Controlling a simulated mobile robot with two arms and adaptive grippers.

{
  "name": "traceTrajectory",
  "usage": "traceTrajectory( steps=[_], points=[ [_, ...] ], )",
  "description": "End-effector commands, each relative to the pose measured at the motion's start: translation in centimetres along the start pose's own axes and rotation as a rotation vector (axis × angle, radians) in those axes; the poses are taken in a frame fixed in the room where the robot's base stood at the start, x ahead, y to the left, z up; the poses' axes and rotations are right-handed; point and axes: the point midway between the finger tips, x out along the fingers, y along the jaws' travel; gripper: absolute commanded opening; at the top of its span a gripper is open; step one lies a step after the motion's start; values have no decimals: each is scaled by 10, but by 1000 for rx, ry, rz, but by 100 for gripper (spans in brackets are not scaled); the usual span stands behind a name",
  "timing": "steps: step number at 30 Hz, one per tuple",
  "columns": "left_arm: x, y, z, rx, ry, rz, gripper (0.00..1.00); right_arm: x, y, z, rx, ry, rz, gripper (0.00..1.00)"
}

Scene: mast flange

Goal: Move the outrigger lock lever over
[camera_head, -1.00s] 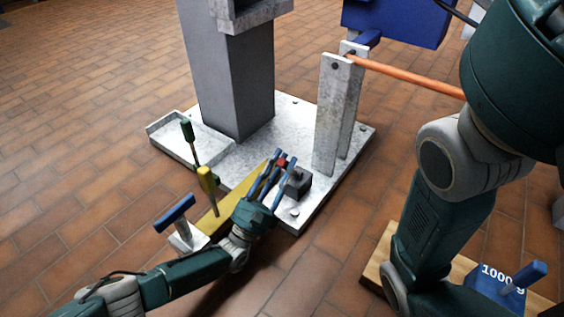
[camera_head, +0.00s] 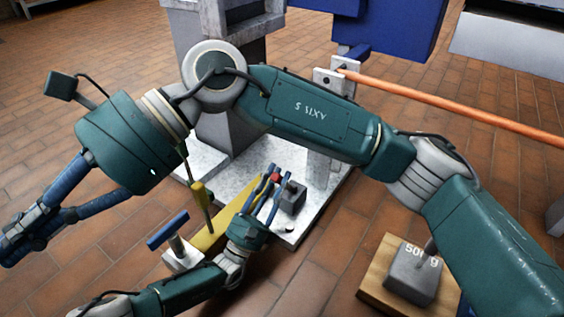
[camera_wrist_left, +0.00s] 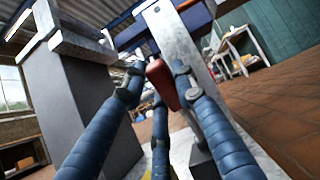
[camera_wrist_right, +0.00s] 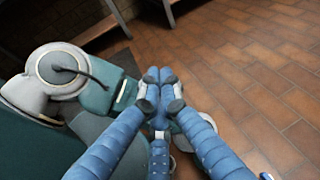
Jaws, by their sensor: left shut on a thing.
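A lever with a red knob (camera_head: 275,177) stands by a dark block (camera_head: 293,197) on the pale base plate (camera_head: 326,203). My left gripper (camera_head: 273,178) is shut on the red knob, which shows between its blue fingers in the left wrist view (camera_wrist_left: 160,82). The lever below the knob is mostly hidden by the fingers. A yellow beam (camera_head: 222,226) runs from the plate to a foot with a blue T-handle (camera_head: 168,230). My right gripper (camera_head: 38,222) is at the far left, away from the plate; its fingertips meet with nothing between them in the right wrist view (camera_wrist_right: 159,77).
My right arm crosses in front of the grey mast (camera_head: 228,130). A yellow-handled pin (camera_head: 199,192) stands at the beam. An orange bar (camera_head: 450,103) extends right from pale uprights. A grey weight (camera_head: 412,272) sits on a wooden board (camera_head: 375,285) at lower right.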

Motion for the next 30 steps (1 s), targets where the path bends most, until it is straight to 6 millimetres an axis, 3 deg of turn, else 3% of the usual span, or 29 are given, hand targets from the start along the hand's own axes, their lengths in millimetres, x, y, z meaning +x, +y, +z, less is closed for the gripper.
traceTrajectory(
  steps=[1,5,6,8,9,12,15,18,21,25,30],
  points=[
    [0,0,-1,0,3,1,0,-5,-18,-41,-49,143,-17,0],
    [0,0,-1,0,3,1,0,-46,-54,-143,-166,513,-13,0],
    [0,0,-1,0,3,1,0,-68,-63,-171,-193,625,-4,0],
    [0,0,-1,0,3,1,0,-106,-75,-207,-224,790,15,0],
    [0,0,-1,0,3,1,0,-135,-81,-228,-237,896,32,0],
    [0,0,-1,0,3,1,0,-210,-91,-263,-249,1136,81,0],
    [0,0,-1,0,3,1,0,-278,-93,-279,-236,1328,131,0],
    [0,0,-1,0,3,1,0,-331,-90,-282,-214,1464,172,0],
    [0,0,-1,0,3,1,0,-364,-87,-282,-193,1548,201,0],
    [0,0,-1,0,3,1,0,-383,-85,-283,-179,1593,217,0],
    [0,0,-1,0,3,1,0,-385,-83,-303,-175,1594,222,0]
  ],
)
